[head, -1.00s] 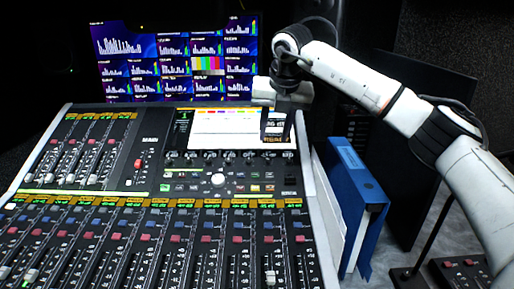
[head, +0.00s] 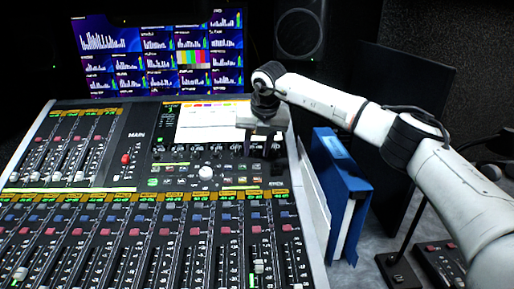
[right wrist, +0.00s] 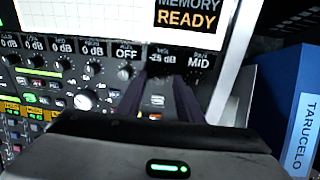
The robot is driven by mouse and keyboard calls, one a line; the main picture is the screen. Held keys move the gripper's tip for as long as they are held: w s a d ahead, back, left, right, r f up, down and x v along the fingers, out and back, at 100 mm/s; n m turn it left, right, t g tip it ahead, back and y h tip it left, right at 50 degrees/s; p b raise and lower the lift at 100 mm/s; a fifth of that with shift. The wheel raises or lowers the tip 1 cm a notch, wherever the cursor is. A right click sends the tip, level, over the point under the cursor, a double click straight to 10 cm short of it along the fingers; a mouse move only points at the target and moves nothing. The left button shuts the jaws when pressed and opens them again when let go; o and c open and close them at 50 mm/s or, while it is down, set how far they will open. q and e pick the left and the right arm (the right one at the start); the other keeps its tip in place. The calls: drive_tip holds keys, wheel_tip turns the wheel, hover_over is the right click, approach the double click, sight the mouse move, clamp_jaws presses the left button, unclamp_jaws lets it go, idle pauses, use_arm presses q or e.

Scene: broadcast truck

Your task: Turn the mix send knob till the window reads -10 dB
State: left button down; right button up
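The mixing console (head: 130,189) has a row of dark knobs with small readout windows under its screen. In the right wrist view the mix send window (right wrist: 161,58) reads -25 dB, between windows reading OFF and MID. The mix send knob (right wrist: 162,75) sits just below it, partly hidden by my fingers. My right gripper (head: 265,146) is over the right end of the knob row. In the right wrist view its two dark fingers (right wrist: 162,83) are apart, one on each side of the knob; contact is not clear. My left gripper is not in view.
The console screen (head: 205,120) stands behind the knob row; its corner reads MEMORY READY in the wrist view. A large round white knob (head: 206,172) and fader rows lie nearer. A blue binder (head: 345,190) stands close to the console's right edge. A monitor wall (head: 160,55) is behind.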

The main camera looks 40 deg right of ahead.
clamp_jaws()
drive_tip(key=shift+m, duration=0.3)
drive_tip(key=m+b, duration=0.1)
drive_tip(key=m, duration=0.1)
drive_tip(key=shift+f+m, duration=0.1)
drive_tip(key=shift+m, duration=0.3)
drive_tip(key=m+b, duration=0.1)
drive_tip(key=m, duration=0.1)
drive_tip(key=shift+a+m, duration=0.1)
drive_tip(key=shift+m, duration=0.3)
drive_tip(key=m+b, duration=0.2)
drive_tip(key=m, duration=0.1)
drive_tip(key=shift+t+h, duration=0.3)
drive_tip(key=shift+h, duration=0.1)
drive_tip(key=shift+m, duration=1)
drive_tip(key=shift+m+b, duration=0.3)
